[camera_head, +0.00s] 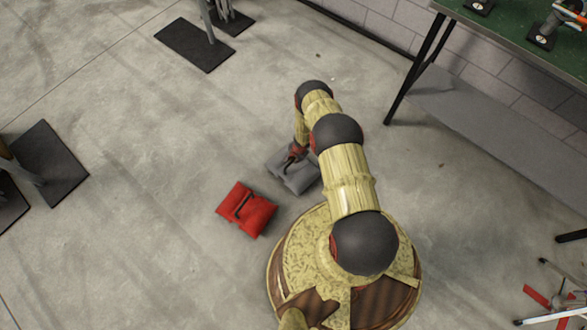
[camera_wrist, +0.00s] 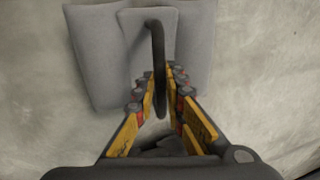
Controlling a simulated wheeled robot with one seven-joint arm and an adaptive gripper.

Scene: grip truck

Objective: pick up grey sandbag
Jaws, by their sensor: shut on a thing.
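The grey sandbag (camera_head: 300,181) lies on the concrete floor beside my base in the head view, partly hidden by my arm. In the wrist view the grey sandbag (camera_wrist: 98,60) fills the upper middle, with a dark strap handle (camera_wrist: 157,45) standing up along its centre. My gripper (camera_wrist: 160,80) has its yellow-padded fingers on either side of the handle and is shut on it. In the head view my gripper (camera_head: 296,154) is right above the grey bag. Whether the bag touches the floor is hard to tell.
A red sandbag (camera_head: 246,209) with a dark handle lies just left of the grey one. A green-topped table (camera_head: 520,38) with a lower shelf stands at upper right. Black stand bases (camera_head: 195,45) are at upper left. Open floor lies left and above.

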